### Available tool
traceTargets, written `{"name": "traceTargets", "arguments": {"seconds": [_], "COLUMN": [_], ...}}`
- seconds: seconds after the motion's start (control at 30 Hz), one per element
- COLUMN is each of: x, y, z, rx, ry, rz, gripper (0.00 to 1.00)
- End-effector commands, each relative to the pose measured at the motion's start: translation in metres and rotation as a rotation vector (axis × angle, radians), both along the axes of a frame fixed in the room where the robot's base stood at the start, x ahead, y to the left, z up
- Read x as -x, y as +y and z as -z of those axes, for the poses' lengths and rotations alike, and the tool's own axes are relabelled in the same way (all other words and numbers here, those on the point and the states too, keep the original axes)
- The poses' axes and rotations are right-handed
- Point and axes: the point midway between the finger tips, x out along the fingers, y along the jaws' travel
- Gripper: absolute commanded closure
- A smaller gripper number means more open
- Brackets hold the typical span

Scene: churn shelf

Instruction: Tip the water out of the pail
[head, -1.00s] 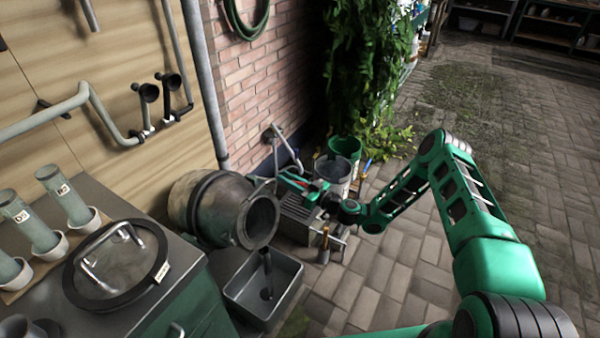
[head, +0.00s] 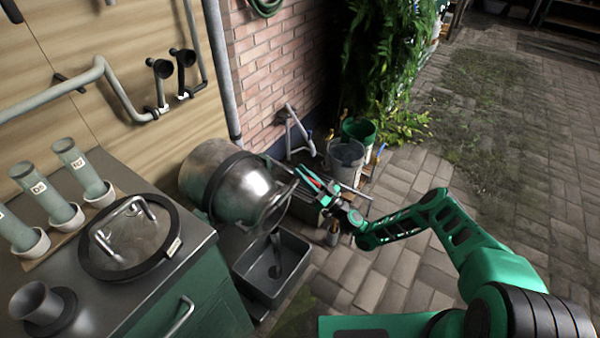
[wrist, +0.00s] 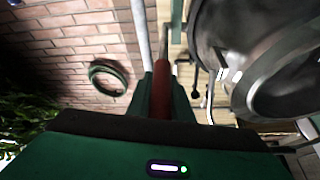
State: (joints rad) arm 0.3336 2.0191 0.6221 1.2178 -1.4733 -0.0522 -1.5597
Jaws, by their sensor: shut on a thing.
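The metal pail (head: 238,185), a rounded drum with a dark band, lies tipped with its mouth turned right and downward above a grey tray (head: 304,272). In the wrist view, the pail (wrist: 225,35) fills the upper right, with its rim and part of its inside showing. My gripper (head: 312,183) is right of the pail's mouth. It is shut on a red handle (wrist: 160,88), whose metal rod runs up toward the pail. I cannot make out water in the pail or flowing from it.
A counter with a round lidded vessel (head: 130,238) and several labelled tubes stands at the left. A grey bucket (head: 345,165) and a green bucket (head: 360,128) stand behind my gripper by the brick wall. Open paving lies to the right.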

Motion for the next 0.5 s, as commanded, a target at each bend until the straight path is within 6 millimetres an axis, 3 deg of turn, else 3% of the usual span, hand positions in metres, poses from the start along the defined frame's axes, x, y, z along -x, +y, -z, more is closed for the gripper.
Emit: {"name": "traceTargets", "arguments": {"seconds": [0.5], "x": [-0.0072], "y": [-0.0080], "z": [-0.0001], "rx": [-0.008], "ry": [-0.010], "rz": [0.018], "gripper": [1.00]}}
